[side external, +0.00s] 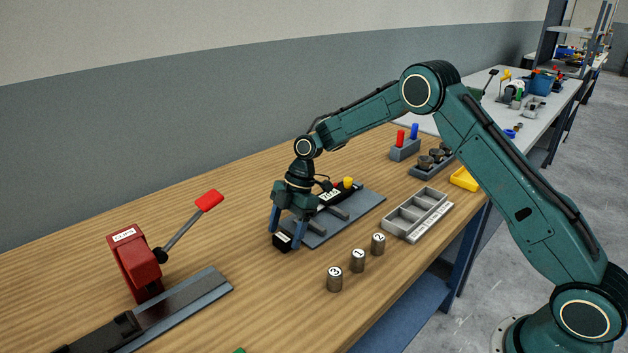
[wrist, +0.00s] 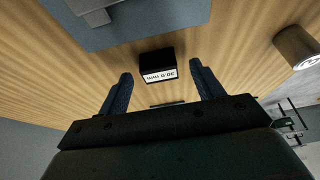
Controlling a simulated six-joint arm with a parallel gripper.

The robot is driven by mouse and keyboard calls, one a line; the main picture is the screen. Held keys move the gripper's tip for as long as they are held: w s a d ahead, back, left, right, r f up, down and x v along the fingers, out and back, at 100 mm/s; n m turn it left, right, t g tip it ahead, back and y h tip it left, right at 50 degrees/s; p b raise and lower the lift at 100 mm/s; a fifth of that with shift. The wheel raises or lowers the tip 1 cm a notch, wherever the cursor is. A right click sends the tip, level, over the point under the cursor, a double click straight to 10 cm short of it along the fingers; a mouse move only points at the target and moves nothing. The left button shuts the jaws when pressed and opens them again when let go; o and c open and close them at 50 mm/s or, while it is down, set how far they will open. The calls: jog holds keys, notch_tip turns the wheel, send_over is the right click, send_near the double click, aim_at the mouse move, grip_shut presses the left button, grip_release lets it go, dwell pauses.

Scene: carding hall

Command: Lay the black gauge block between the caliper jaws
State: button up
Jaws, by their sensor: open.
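The black gauge block (side external: 283,242) lies on the wooden bench just off the near left corner of the blue-grey plate (side external: 368,202). In the wrist view the block (wrist: 157,60) shows a white label with upside-down print. The caliper (side external: 332,195) lies on the plate, with a dark labelled body, a yellow knob and grey jaws (side external: 335,212) set apart; my gripper partly hides it. My gripper (side external: 287,234) is open, pointing down at the block. In the wrist view the block appears between the two fingertips (wrist: 161,72), with gaps on both sides.
Three numbered metal cylinders (side external: 358,260) stand in front of the plate. A red lever device (side external: 135,265) stands at the left. Bare bench lies left of the block.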

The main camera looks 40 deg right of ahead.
aim_at(285, 236)
jog(key=shift+a+f, duration=0.25)
jog(key=shift+f, duration=0.35)
jog(key=c, duration=1.3)
jog(key=shift+o, duration=0.2)
jog(key=shift+r, duration=0.2)
notch_tip(285, 236, up, 20)
jog(key=shift+f, duration=0.2)
